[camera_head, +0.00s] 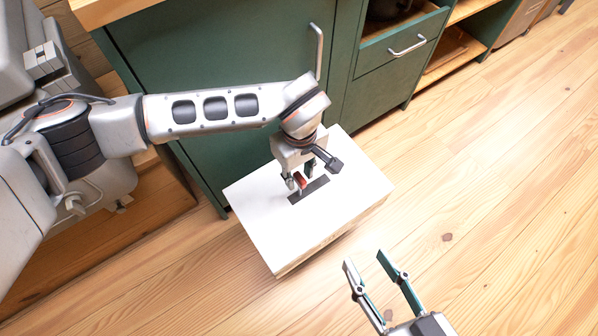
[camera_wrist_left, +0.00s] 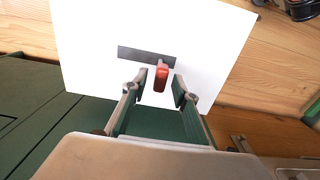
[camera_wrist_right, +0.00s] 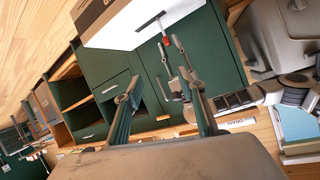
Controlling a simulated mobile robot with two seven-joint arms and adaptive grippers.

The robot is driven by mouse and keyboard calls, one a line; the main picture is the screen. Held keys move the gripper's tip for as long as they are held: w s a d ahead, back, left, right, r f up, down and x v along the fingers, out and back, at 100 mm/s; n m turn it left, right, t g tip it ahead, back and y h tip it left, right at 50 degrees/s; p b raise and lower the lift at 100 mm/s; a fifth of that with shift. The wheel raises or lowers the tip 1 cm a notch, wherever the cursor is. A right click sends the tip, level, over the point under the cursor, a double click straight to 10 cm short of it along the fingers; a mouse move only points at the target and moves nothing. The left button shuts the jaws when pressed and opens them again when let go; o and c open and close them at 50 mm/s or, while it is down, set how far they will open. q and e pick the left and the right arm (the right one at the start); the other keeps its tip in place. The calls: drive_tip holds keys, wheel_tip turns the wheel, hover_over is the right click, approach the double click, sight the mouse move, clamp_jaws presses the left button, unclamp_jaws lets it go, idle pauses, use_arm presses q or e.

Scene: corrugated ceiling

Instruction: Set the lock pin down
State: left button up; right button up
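The lock pin (camera_wrist_left: 161,78), with a red body, is at one end of a dark strip (camera_wrist_left: 140,54) on a white-topped block (camera_head: 258,205). My left gripper (camera_head: 302,180) is low over the block, fingers apart on either side of the red part. In the left wrist view, narrow gaps show between the pin and both fingers (camera_wrist_left: 161,84). I cannot tell whether the pin's lower end touches the block. The red part also shows in the right wrist view (camera_wrist_right: 166,41). My right gripper (camera_head: 365,264) is open and empty, in front of the block and apart from it.
Green cabinets (camera_head: 225,60) with metal handles stand behind the block. A drawer (camera_head: 402,35) at the upper right is partly open, with a dark object in it. The wooden floor (camera_head: 480,190) to the right is clear.

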use_arm(q)
drive_tip(key=shift+r, duration=0.45)
drive_tip(key=r, duration=0.2)
drive_tip(key=r+p, duration=0.1)
drive_tip(key=r, duration=0.1)
drive_tip(key=r+p, duration=0.1)
drive_tip(key=r, duration=0.2)
drive_tip(key=shift+w, duration=0.25)
drive_tip(key=r, duration=0.1)
drive_tip(key=r+p, duration=0.1)
drive_tip(key=r, duration=0.2)
drive_tip(key=shift+s+r+p, duration=0.2)
drive_tip(key=shift+s+p, duration=0.05)
drive_tip(key=shift+p, duration=0.15)
use_arm(e)
drive_tip(key=d+n, duration=0.1)
drive_tip(key=d+f+n, duration=0.1)
drive_tip(key=d, duration=0.1)
drive_tip(key=shift+s+d+g+h, duration=0.15)
drive_tip(key=shift+d+g+h, duration=0.05)
drive_tip(key=shift+g+h, duration=0.2)
drive_tip(key=shift+r, duration=0.1)
